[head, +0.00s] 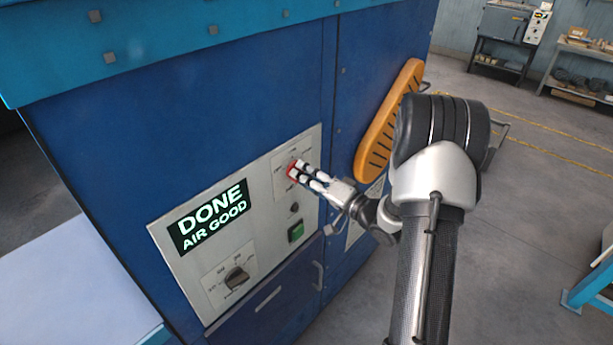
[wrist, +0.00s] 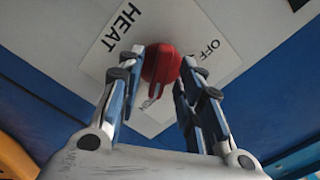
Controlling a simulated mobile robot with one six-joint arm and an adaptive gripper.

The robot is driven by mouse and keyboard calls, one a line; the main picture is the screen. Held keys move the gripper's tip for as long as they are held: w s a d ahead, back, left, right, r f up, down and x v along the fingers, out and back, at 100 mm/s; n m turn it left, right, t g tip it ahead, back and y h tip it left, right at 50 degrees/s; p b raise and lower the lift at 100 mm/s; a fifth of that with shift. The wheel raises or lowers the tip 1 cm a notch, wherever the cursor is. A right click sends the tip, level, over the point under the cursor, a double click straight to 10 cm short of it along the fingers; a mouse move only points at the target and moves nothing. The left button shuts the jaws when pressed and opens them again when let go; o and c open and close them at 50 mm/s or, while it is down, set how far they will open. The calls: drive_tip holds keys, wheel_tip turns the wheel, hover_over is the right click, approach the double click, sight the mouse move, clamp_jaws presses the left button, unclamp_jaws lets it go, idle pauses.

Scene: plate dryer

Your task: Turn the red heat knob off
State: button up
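The red heat knob (wrist: 161,63) sits on a pale label plate with HEAT at its left and OFF at its right in the wrist view. Whether either finger touches cannot be told. In the head view, the knob (head: 291,168) shows only partly behind the fingertips of my gripper (head: 299,169), at the panel's upper right.
The grey control panel (head: 187,272) holds a display (head: 209,218) reading DONE AIR GOOD, a dark selector knob (head: 236,277) and a green button (head: 296,232). An orange slotted handle-like part (head: 389,122) stands out from the blue dryer (head: 180,120) close to my arm. Open floor lies at the right.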

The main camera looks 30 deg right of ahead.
clamp_jaws()
idle(0.4)
drive_tip(key=shift+n+b, duration=0.3)
drive_tip(key=shift+b, duration=0.05)
drive_tip(key=shift+n+b, duration=11.7)
